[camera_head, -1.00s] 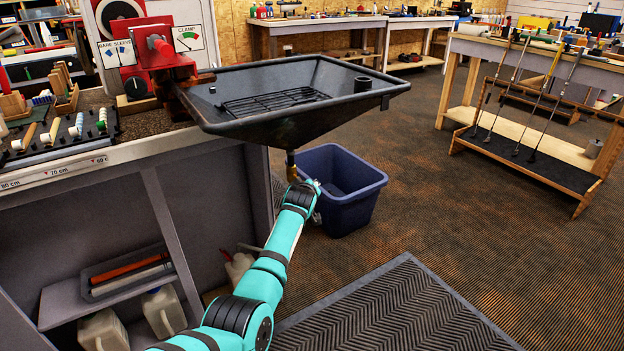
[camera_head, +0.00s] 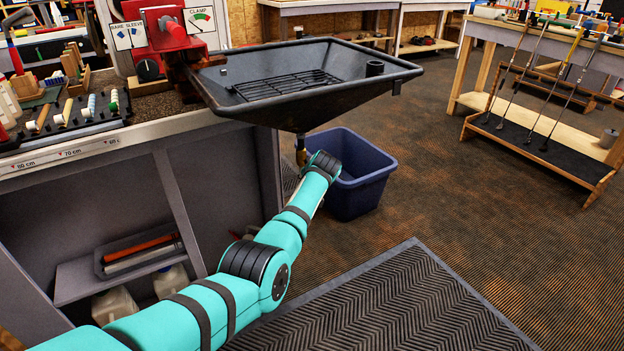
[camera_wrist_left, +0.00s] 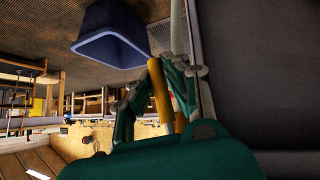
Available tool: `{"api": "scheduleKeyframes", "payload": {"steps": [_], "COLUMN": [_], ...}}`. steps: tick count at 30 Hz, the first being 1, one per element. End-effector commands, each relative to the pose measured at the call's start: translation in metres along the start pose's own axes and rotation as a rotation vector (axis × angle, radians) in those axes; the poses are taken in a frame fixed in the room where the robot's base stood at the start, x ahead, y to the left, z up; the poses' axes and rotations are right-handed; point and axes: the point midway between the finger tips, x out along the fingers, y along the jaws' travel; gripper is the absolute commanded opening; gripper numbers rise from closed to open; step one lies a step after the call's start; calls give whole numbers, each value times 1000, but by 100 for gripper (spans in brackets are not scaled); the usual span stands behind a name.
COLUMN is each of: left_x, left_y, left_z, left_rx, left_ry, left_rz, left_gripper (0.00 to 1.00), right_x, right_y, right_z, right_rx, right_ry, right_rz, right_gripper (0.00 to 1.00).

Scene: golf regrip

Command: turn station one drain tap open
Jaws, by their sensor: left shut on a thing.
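The brass-yellow drain tap (camera_head: 301,151) hangs under the black drip tray (camera_head: 237,98) of the clamp station. My left arm reaches up to it from below, and its wrist hides my left gripper in the head view. In the left wrist view, my left gripper (camera_wrist_left: 158,88) is shut on the yellow tap (camera_wrist_left: 160,92), with fingers on both sides of it. How far the tap is turned cannot be told. My right gripper is in neither view.
A blue bin (camera_head: 358,187) stands on the floor below the tray, close behind my left wrist. The grey bench (camera_head: 215,175) with open shelves is on the left. A dark ribbed mat (camera_head: 390,305) lies in front. A club rack (camera_head: 535,150) stands at the right.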

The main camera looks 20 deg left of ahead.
Motion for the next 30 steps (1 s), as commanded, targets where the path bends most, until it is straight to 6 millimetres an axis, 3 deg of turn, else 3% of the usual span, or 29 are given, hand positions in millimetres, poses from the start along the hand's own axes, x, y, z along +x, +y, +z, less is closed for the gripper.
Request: {"api": "scheduleKeyframes", "payload": {"steps": [11,12,18,30], "left_x": [1,2,1,-5], "left_y": [-1,-1,-1,0], "left_z": [5,5,3,1], "left_rx": [2,2,1,1], "left_ry": [-10,-10,-6,-2], "left_rz": [-5,-5,-3,-2], "left_gripper": [0,15,37,37], "right_x": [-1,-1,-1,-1], "right_y": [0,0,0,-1], "right_z": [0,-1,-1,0], "right_rx": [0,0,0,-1], "right_ry": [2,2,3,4], "right_rz": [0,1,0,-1], "right_gripper": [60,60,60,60]}}
